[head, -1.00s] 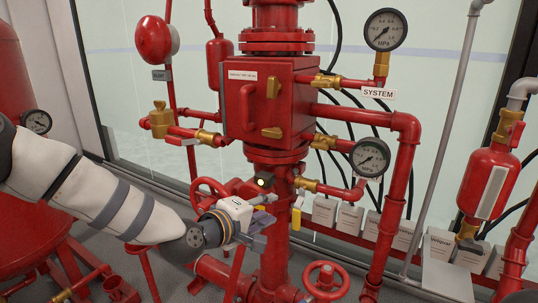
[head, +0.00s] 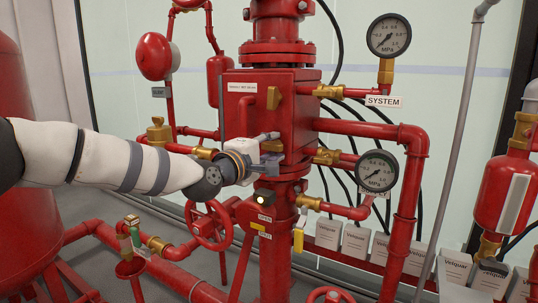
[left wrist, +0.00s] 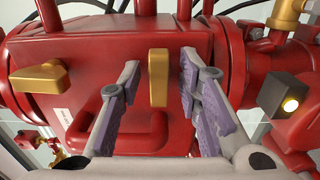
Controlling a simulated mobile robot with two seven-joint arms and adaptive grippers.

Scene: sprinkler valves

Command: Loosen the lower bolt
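The lower bolt (left wrist: 158,77) is a brass, lever-shaped piece on the front of the red box (head: 300,110). In the left wrist view it stands between my left gripper's fingers (left wrist: 160,68), with gaps on both sides. My left gripper (head: 270,153) is open in front of the box's lower part and hides most of the lower bolt in the head view. The upper bolt (head: 274,98) is a similar brass piece above, and it shows at the left in the left wrist view (left wrist: 40,78). My right gripper is not in view.
A red handle (head: 246,108) sticks out of the box beside the bolts. A red handwheel (head: 210,226) is below my left arm. Two gauges (head: 388,35) (head: 377,171) and red pipes (head: 410,190) stand to the right.

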